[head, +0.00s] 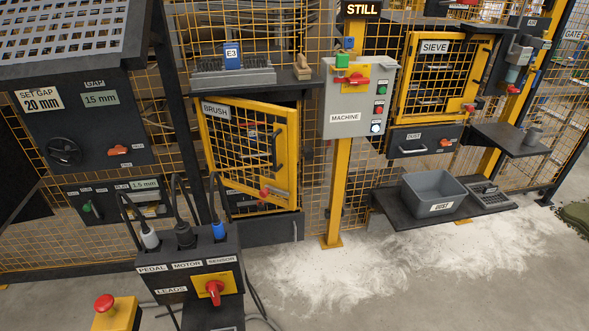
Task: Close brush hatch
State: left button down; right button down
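The brush hatch (240,148) is a yellow-framed mesh door labelled BRUSH, left of the machine post. It stands partly open, swung outward, with its right edge away from the dark frame. A black handle (277,148) sits on its right side, and a red latch-like part (265,194) shows near its lower right corner. Behind the mesh is a dark opening with details too small to tell. Neither of my grippers is in view.
A grey leads box (197,260) with several plugs and a red switch stands in front, below the hatch. The machine control box (358,98) is on a yellow post to the right. Pale dust (350,270) covers the floor. A grey bin (433,195) sits on a low shelf.

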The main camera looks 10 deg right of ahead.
aim_at(285, 137)
jog(key=i, duration=0.55)
jog(key=i+l, duration=0.15)
jog(key=i, duration=0.4)
jog(key=j+u, duration=0.05)
